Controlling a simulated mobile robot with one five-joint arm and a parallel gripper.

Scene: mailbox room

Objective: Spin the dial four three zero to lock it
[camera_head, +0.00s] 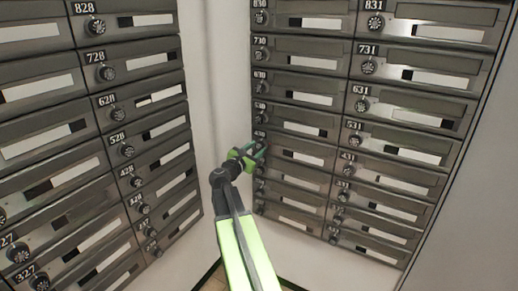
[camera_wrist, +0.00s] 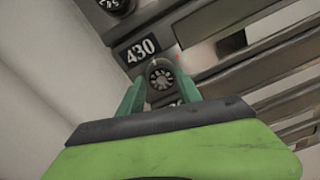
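Whether the fingers touch the dial I cannot tell. In the head view, my gripper (camera_head: 258,150) reaches the left edge of the right-hand mailbox bank at the 430 row (camera_head: 295,150). There the fingers and arm mostly hide the dial.
Other dials sit close above and below, such as one (camera_wrist: 117,5) at the top of the wrist view. A second mailbox bank (camera_head: 90,130) stands on the left. A pale wall corner (camera_head: 210,80) lies between the banks. Bare wall (camera_head: 470,200) is at the far right.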

